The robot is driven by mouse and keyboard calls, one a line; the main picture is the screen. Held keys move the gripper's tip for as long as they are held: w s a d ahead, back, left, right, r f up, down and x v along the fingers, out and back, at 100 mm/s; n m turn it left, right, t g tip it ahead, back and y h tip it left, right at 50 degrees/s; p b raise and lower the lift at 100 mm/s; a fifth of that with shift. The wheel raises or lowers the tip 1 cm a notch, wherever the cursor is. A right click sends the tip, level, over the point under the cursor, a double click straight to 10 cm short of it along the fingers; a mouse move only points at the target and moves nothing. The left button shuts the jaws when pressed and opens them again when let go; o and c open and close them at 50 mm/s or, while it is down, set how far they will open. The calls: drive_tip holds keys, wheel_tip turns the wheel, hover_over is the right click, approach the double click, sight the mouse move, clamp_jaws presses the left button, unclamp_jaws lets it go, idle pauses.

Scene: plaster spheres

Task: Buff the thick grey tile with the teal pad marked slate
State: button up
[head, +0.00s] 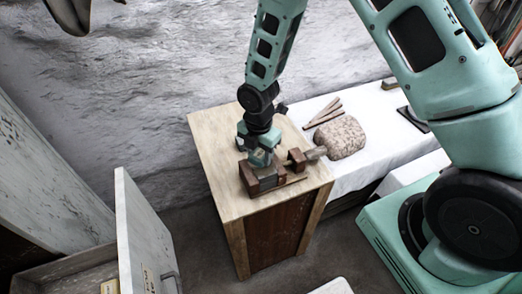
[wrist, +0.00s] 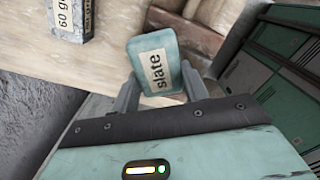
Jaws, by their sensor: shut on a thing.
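My gripper (wrist: 160,90) is shut on the teal pad (wrist: 168,52), whose pale label reads "slate". The pad stands out between the two grey fingers in the wrist view. In the head view my gripper (head: 262,160) is low over the plywood-topped cabinet, among red-brown wooden blocks (head: 249,179). A dark grey piece (head: 269,177) shows just below it between these blocks. It may be the thick grey tile, but it is partly hidden and I cannot tell whether the pad touches it.
A grey block (wrist: 68,20) labelled "60 g…" lies on the cabinet top (head: 213,150). Another wooden block (head: 297,159) is right of my gripper. A rough stone lump (head: 340,137) and sticks (head: 323,111) lie on the white-covered bench (head: 400,140). An open drawer (head: 146,240) stands lower left.

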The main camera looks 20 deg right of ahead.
drive_tip(key=shift+s+a+f, duration=0.1)
drive_tip(key=shift+s+a, duration=0.3)
drive_tip(key=shift+a, duration=0.2)
drive_tip(key=shift+s+a+f, duration=0.1)
drive_tip(key=shift+s+a, duration=0.3)
drive_tip(key=shift+a, duration=0.2)
drive_tip(key=shift+w+d+r+p, duration=0.1)
drive_tip(key=shift+w+d+p, duration=0.1)
drive_tip(key=shift+w+d, duration=0.3)
drive_tip(key=shift+w+d+r+p, duration=0.1)
drive_tip(key=shift+w+d+p, duration=0.15)
drive_tip(key=shift+d, duration=0.45)
drive_tip(key=shift+w+d+p, duration=0.15)
drive_tip(key=shift+w+d, duration=0.25)
drive_tip(key=shift+d, duration=0.2)
drive_tip(key=shift+s+a+b, duration=0.2)
drive_tip(key=shift+s+a, duration=0.35)
drive_tip(key=shift+a, duration=0.4)
drive_tip(key=shift+s+a+b, duration=0.15)
drive_tip(key=shift+s+a, duration=0.4)
drive_tip(key=shift+a, duration=0.35)
drive_tip(key=shift+w+d+r+p, duration=0.4)
drive_tip(key=shift+d+r+p, duration=0.2)
drive_tip(key=shift+d+p, duration=0.15)
drive_tip(key=shift+w+d, duration=0.15)
